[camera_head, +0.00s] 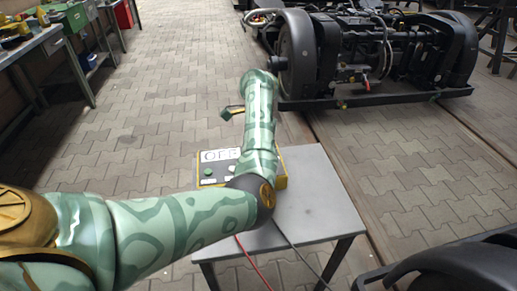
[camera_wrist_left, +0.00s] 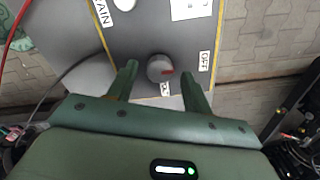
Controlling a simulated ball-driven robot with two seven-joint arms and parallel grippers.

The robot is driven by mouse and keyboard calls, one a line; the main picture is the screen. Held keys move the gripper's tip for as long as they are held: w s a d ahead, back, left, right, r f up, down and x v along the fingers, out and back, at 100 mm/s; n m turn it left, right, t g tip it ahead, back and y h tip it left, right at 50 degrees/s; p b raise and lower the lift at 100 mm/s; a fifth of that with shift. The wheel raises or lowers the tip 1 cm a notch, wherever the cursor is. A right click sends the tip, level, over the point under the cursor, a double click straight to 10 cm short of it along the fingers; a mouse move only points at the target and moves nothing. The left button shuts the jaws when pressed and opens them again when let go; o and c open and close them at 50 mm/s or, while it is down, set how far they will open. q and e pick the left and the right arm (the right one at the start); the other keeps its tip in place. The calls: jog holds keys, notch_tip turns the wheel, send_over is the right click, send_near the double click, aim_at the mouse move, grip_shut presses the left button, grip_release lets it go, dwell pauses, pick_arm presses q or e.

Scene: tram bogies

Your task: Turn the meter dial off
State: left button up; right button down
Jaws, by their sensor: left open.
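The meter (camera_head: 215,172) is a grey box with yellow edges on a small grey table (camera_head: 318,210); my left arm covers much of it in the head view. In the head view the left fingers are mostly hidden behind the arm. My right gripper is not in view.
A red cable (camera_head: 252,262) and a dark cable (camera_head: 303,262) hang over the table's front edge. A tram bogie (camera_head: 350,55) stands behind at the right. A workbench (camera_head: 30,45) with tools is at the far left. Paved floor between is clear.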

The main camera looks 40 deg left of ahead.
pick_arm(q)
notch_tip(320, 180, up, 15)
jog(key=p, duration=0.6)
jog(key=shift+r, duration=0.2)
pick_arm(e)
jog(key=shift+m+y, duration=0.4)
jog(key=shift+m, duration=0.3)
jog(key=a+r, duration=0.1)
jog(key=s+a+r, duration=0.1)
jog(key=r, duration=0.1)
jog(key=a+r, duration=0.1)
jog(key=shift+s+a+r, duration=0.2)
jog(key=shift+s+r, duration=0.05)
